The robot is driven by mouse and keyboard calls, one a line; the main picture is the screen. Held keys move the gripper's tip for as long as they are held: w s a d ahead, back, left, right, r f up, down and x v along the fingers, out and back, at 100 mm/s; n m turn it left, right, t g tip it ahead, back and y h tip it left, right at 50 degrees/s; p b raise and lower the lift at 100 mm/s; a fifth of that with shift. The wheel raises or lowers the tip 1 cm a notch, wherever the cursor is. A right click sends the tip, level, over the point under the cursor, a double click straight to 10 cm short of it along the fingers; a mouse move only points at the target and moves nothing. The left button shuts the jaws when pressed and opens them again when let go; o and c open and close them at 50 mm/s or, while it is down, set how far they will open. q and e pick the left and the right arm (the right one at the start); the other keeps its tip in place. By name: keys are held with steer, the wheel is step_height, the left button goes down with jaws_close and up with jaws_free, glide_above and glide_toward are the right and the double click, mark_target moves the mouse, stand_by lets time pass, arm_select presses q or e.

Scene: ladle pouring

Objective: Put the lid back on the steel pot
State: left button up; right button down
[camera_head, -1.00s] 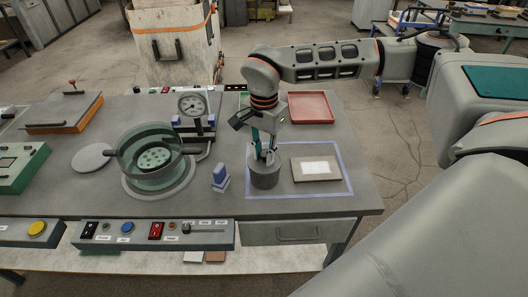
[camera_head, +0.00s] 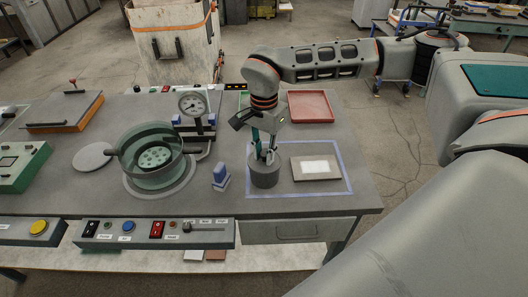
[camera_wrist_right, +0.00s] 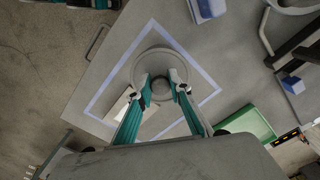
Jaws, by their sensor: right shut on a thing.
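The steel pot (camera_head: 265,178) is a short grey cylinder standing upright inside the blue taped square on the bench. My right gripper (camera_head: 264,155) points down over its top. In the right wrist view my right gripper (camera_wrist_right: 161,80) has its two teal-linked fingers on either side of the lid's small knob. The grey round lid (camera_wrist_right: 158,61) lies centred over the pot in that view. Whether the lid rests on the rim or hovers just above it, I cannot tell, as my fingers partly cover it. My left gripper is out of view.
A brown tile with a white patch (camera_head: 316,168) lies right of the pot. A red tray (camera_head: 310,107) is behind it. A blue block (camera_head: 219,174), a green glass vessel (camera_head: 152,155) and a gauge (camera_head: 193,104) stand to the left. The bench's right edge is clear.

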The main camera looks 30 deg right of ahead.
steer(key=c, duration=1.8)
jaws_free()
steer(key=shift+o, duration=0.2)
steer(key=o, duration=0.5)
steer(key=shift+c, duration=0.2)
steer(key=shift+r, duration=0.1)
steer(key=shift+r+p, duration=1.1)
steer(key=shift+p, duration=0.1)
steer(key=shift+r+p, duration=0.45)
steer(key=shift+r, duration=1.85)
